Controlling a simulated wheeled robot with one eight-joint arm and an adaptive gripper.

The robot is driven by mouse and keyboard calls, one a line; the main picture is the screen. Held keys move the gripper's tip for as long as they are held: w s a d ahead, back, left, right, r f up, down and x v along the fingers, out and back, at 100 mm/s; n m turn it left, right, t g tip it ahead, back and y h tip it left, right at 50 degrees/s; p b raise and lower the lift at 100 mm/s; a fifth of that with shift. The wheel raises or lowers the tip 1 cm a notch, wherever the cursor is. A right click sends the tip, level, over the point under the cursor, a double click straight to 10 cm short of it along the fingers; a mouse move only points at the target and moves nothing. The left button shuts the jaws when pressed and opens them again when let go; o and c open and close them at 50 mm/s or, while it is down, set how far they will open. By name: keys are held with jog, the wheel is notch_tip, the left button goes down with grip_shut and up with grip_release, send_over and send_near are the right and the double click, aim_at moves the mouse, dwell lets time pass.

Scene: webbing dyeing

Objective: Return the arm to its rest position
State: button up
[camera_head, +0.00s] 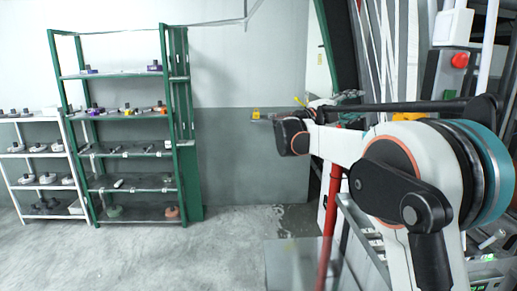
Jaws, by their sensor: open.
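My arm reaches from the right side of the camera_head view toward the middle, with its white and black links bent. My gripper (277,107) shows small and partly hidden behind the arm's dark joint. Its two yellow-tipped fingers look spread apart, pointing left in front of the grey wall. Nothing shows between them. The rear of the gripper is covered by my own arm links.
A green shelf rack (186,130) with spools stands at left, beside a lower white rack (77,160). Machinery with a red button (460,60) and a red post (329,225) crowd the right. The grey floor (170,255) in front of the racks is clear.

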jog(key=s+a+r+n+t+y+b, duration=0.1)
jog(key=a+r+n+t+y+b, duration=0.25)
jog(key=n+t, duration=0.5)
jog(key=s+a+f+n+t+y+b, duration=0.4)
jog(key=s+a+f+n+y+b, duration=0.3)
jog(key=s+a+f+n+y, duration=0.65)
jog(key=s+d+f+n+g+b, duration=0.1)
jog(key=s+f+n+g+b, duration=0.1)
jog(key=s+f, duration=0.8)
jog(key=s+d+f+n+g+y+b, duration=0.1)
jog(key=s+d+f+n+g+b, duration=0.1)
jog(key=s+f+g, duration=0.4)
jog(key=s+d+f+n+g+y+b, duration=0.1)
jog(key=s+f+n+g+b, duration=0.3)
jog(key=s+f, duration=1)
notch_tip(320, 180, down, 9)
jog(key=shift+s+d+f+n, duration=0.1)
jog(key=shift+s+d+n, duration=0.4)
jog(key=shift+n, duration=0.3)
jog(key=shift+w, duration=0.1)
